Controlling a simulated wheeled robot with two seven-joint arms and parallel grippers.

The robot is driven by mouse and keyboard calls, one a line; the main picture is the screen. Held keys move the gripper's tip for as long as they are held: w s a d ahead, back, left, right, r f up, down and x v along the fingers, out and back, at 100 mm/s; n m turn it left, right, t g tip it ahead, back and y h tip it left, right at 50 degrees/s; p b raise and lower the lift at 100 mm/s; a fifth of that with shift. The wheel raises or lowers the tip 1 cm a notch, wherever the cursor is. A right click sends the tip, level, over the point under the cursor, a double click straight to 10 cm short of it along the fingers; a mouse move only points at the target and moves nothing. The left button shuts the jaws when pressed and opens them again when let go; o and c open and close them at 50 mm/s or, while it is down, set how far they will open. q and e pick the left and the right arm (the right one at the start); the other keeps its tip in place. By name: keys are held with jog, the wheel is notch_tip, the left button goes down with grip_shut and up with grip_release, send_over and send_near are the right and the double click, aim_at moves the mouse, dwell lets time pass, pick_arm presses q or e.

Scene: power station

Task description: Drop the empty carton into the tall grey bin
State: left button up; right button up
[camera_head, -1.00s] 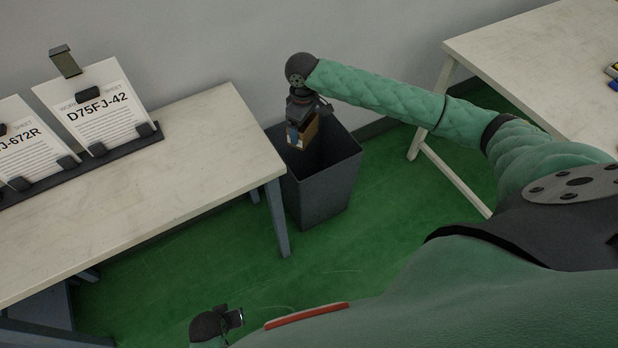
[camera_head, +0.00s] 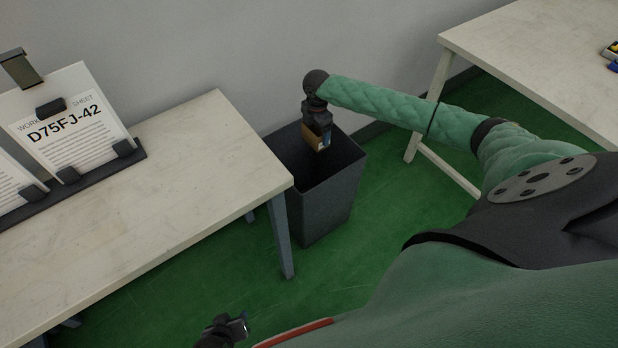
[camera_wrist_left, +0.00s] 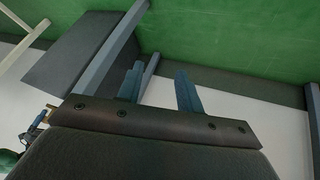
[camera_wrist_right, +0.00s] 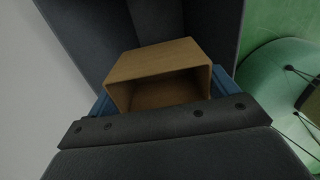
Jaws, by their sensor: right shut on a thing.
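The tall grey bin (camera_head: 328,200) stands on the floor between the two tables. My right gripper (camera_head: 317,138) is above the bin's opening, pointing down. It is shut on the brown carton (camera_head: 311,134), which shows in the right wrist view (camera_wrist_right: 155,62) between the blue fingers, its open end facing the camera and the bin's dark inner walls behind it. My left gripper (camera_head: 243,326) is low at the bottom of the head view, away from the bin. In the left wrist view its two blue fingers (camera_wrist_left: 160,88) are apart with nothing between them.
A pale table (camera_head: 170,190) on the left holds a dark rack (camera_head: 100,168) with worksheets; its corner is close to the bin. Another pale table (camera_head: 530,60) stands at the right. The wall is behind the bin. Green floor (camera_head: 370,215) is free in front.

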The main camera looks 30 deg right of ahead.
notch_tip(320, 180, down, 5)
jog(key=b, duration=0.5)
jog(key=shift+f, duration=0.1)
pick_arm(q)
notch_tip(320, 180, down, 16)
jog(key=s+t, duration=0.1)
jog(key=shift+s+f+t+b, duration=0.2)
jog(key=shift+t+b, duration=0.1)
jog(key=shift+b, duration=0.05)
pick_arm(e)
jog(key=shift+f, duration=0.45)
jog(key=o, duration=0.8)
jog(key=shift+r, duration=0.1)
notch_tip(320, 180, up, 8)
jog(key=shift+d+f, duration=0.1)
jog(key=shift+f, duration=0.1)
pick_arm(q)
jog(key=shift+w+a+r, duration=0.1)
jog(key=shift+r, duration=0.05)
